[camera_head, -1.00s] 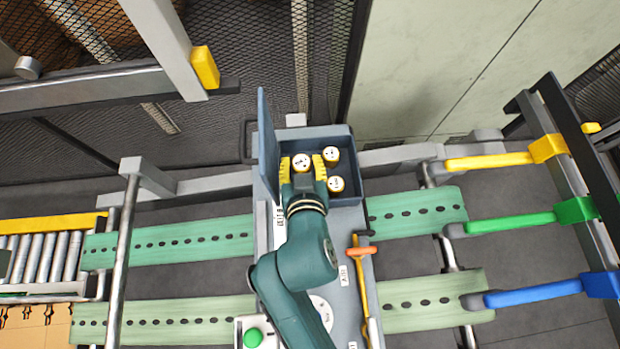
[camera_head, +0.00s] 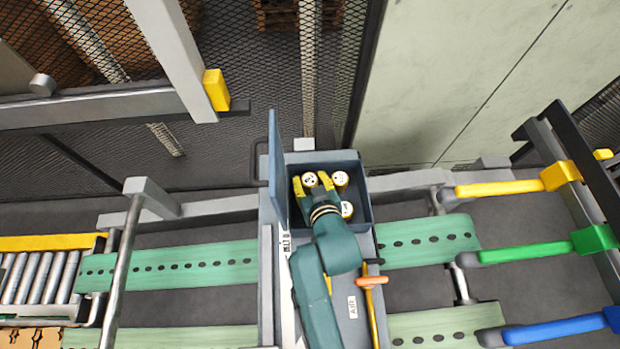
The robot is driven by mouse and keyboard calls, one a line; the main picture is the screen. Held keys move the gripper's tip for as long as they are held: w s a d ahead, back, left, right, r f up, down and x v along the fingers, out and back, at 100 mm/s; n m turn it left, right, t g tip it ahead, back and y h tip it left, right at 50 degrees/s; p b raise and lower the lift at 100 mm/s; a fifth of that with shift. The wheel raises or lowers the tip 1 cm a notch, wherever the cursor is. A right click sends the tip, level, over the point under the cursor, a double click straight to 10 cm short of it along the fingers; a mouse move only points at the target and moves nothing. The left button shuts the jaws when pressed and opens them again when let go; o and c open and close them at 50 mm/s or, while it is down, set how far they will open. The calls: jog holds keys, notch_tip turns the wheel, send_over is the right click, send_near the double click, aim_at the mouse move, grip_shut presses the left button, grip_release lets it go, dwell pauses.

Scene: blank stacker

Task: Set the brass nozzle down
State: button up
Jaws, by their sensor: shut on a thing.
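My gripper (camera_head: 311,182) is inside the blue-grey open box (camera_head: 366,165). Its yellow fingers are shut on a round brass piece with a white, dark-marked top (camera_head: 309,179), taken to be the brass nozzle. The piece is at the left of the box; I cannot tell whether it touches the box floor. A second similar piece (camera_head: 340,179) is close to its right, and a third (camera_head: 346,209) is nearer, beside my wrist. My gripper and wrist hide part of the box's inside.
The box's raised lid (camera_head: 276,175) stands close on the left. Green slotted belts (camera_head: 430,238) run to both sides. An orange-handled lever (camera_head: 371,281) is at the right of my arm. Yellow, green and blue bars (camera_head: 510,188) lie farther right.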

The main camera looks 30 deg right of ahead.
jog(key=o, duration=0.9)
jog(key=shift+s+r+p, duration=0.2)
jog(key=shift+r+p, duration=0.15)
jog(key=shift+p, duration=0.1)
jog(key=p+v, duration=0.7)
jog(key=v, duration=0.4)
jog(key=shift+s+p, duration=0.2)
jog(key=shift+p, duration=0.2)
